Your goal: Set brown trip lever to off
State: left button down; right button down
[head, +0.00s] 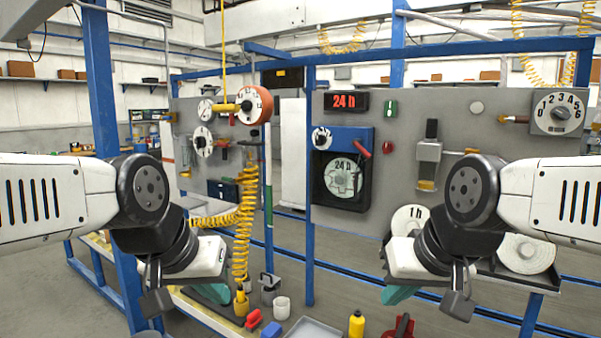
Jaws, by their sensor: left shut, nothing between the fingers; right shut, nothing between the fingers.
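A small lever with a brown handle (515,119) sticks out to the left on the right grey panel, beside a large numbered dial. I cannot tell for certain which is the trip lever, nor read any off marking. My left gripper (156,302) is shut and empty, low at the left, in front of the bench and away from both levers. My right gripper (458,305) is shut and empty, low at the right, well below the right panel's lever.
A coiled yellow hose (245,220) hangs at the left panel. A yellow bottle (356,324) and a white cup (282,307) stand low in front.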

aim_at(521, 120)
jog(key=z, duration=1.4)
